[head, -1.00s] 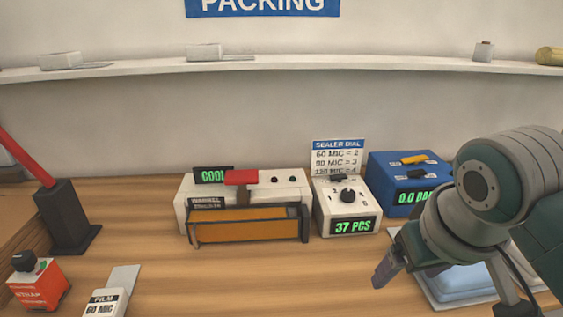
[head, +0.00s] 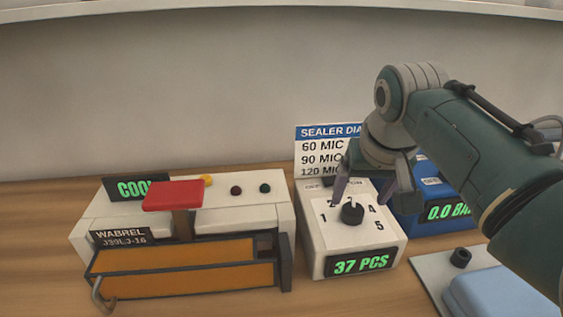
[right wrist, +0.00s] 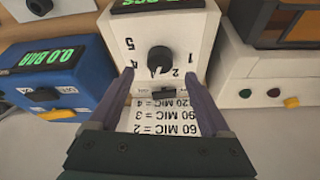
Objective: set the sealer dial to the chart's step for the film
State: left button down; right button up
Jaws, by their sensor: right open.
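The dial (head: 352,214) is a black knob on the white counter box (head: 318,248), with numbers 1 to 5 around it. It also shows in the right wrist view (right wrist: 160,58), where its pale mark points towards the chart side; the exact step is unclear. The chart (head: 312,148) stands behind the box, partly hidden by my arm. In the right wrist view the chart (right wrist: 160,117) reads upside down: 60 MIC = 2, 90 MIC = 3, 120 MIC = 4. My right gripper (head: 373,193) is open and empty, above the box's back, near the knob.
The sealer (head: 240,220) with a red handle (head: 173,195) and a COOL display stands left of the box. A blue box (head: 408,216) with a bar display is close on the right. A blue item (head: 500,297) lies front right. Bare wall is behind.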

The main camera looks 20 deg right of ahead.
aim_at(354, 208)
jog(key=b+x, duration=0.2)
jog(key=x, duration=0.3)
jog(key=shift+w+f, duration=0.1)
jog(key=shift+c, duration=0.3)
jog(key=c, duration=0.3)
grip_shut()
